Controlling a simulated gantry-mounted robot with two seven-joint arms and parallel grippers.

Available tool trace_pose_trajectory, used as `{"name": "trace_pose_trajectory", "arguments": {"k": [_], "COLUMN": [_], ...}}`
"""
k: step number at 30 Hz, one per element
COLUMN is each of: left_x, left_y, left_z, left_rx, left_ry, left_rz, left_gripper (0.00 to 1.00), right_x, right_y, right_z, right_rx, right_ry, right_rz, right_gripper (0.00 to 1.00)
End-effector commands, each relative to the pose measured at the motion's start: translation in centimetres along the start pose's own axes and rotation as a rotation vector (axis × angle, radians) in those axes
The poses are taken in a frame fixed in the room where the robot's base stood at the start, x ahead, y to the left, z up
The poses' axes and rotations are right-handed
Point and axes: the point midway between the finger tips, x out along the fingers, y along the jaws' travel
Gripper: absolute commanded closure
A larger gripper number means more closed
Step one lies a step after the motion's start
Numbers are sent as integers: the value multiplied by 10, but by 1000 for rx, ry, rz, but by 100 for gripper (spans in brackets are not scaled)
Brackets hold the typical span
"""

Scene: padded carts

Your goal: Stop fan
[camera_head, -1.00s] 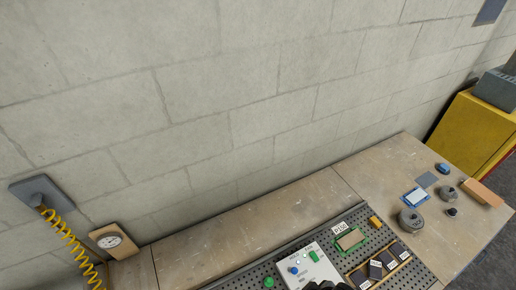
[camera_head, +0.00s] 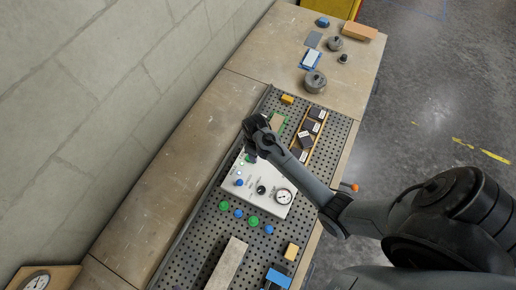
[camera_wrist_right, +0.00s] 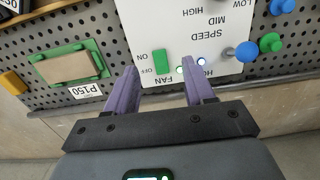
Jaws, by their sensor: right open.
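The white control panel (camera_head: 263,187) lies on the perforated board and carries a gauge, a black knob and a blue knob. In the right wrist view the panel (camera_wrist_right: 207,38) appears upside down, with FAN and SPEED labels. A green fan switch (camera_wrist_right: 162,61) sits beside the ON and OFF marks; I cannot tell its setting. My right gripper (camera_head: 254,140) is over the panel's far end. In the wrist view its open, empty fingers (camera_wrist_right: 160,78) straddle the line of the green switch, apart from it. My left gripper is not in view.
A green-framed block (camera_wrist_right: 68,66) labelled P150 is beside the panel. A blue knob (camera_wrist_right: 246,51) and lit lamps (camera_wrist_right: 201,63) are near the fingers. An orange tray of dark blocks (camera_head: 307,130) lies to the right. Bare bench (camera_head: 190,150) runs along the wall.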

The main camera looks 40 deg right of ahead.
Motion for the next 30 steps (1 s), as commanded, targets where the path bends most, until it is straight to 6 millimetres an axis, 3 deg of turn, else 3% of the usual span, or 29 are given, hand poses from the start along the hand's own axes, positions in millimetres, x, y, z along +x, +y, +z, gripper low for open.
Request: {"name": "trace_pose_trajectory", "arguments": {"k": [3,7,21,30], "left_x": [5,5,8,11], "left_y": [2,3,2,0], "left_z": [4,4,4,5], "left_rx": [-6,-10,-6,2], "left_ry": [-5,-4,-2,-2], "left_rz": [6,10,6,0], "left_gripper": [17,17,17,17], "right_x": [-8,-2,69,92], "right_y": [4,6,6,6], "right_z": [-18,-22,-24,-25], "right_rx": [0,0,-1,-1], "right_ry": [33,40,40,42], "right_rz": [8,10,10,11], "right_gripper": [47,47,47,47]}}
